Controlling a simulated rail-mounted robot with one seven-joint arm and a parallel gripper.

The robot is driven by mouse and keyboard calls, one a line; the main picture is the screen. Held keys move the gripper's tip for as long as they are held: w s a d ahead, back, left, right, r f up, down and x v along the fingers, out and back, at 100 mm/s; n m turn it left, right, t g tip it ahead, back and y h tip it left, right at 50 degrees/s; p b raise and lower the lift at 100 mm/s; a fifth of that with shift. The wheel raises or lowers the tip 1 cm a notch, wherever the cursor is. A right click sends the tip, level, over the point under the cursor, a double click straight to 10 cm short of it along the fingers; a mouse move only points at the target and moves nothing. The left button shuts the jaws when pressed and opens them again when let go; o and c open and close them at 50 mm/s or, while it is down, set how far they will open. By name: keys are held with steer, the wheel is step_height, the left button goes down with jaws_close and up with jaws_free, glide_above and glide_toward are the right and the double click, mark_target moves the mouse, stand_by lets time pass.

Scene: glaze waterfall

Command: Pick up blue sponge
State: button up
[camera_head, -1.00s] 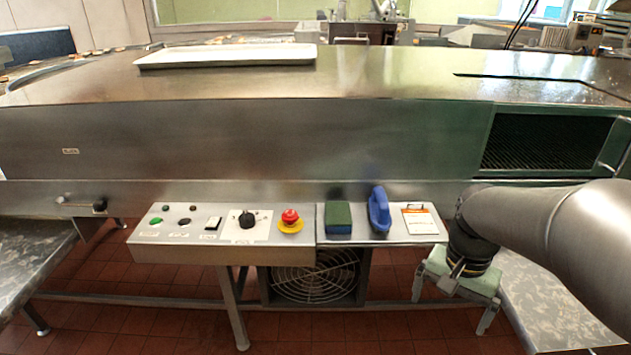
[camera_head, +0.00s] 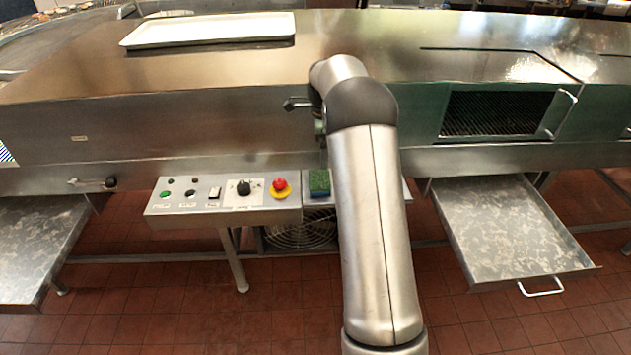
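The blue sponge (camera_head: 319,188), with a green top and a blue front side, lies on the grey shelf just right of the red button. My arm reaches up the middle of the view and bends over near the machine's front. Only a small part of my gripper (camera_head: 320,129) shows, above the sponge and apart from it in the picture. Its fingertips are mostly hidden behind my arm, so I cannot tell whether it is open. Nothing shows in it.
The control panel (camera_head: 215,206) with a red button (camera_head: 280,184) is left of the sponge. The machine's steel front (camera_head: 180,128) rises behind the shelf. My arm hides most of the shelf's right part. A pulled-out metal tray (camera_head: 510,225) is at the right.

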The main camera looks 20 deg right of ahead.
glide_above(319, 178)
steer(key=f, duration=0.5)
steer(key=shift+s+d+f+p, duration=0.25)
steer(key=shift+d+f+p, duration=0.05)
steer(key=shift+d, duration=0.05)
steer(key=shift+w+a+f+p, duration=0.1)
steer(key=shift+f+p, duration=0.1)
steer(key=shift+f, duration=0.75)
steer(key=shift+s+a+f+p, duration=0.15)
steer(key=shift+f+p, duration=0.1)
steer(key=shift+f, duration=0.65)
steer(key=shift+w+a+f+p, duration=0.1)
steer(key=shift+w+f+p, duration=0.1)
steer(key=shift+f, duration=0.75)
steer(key=c, duration=0.8)
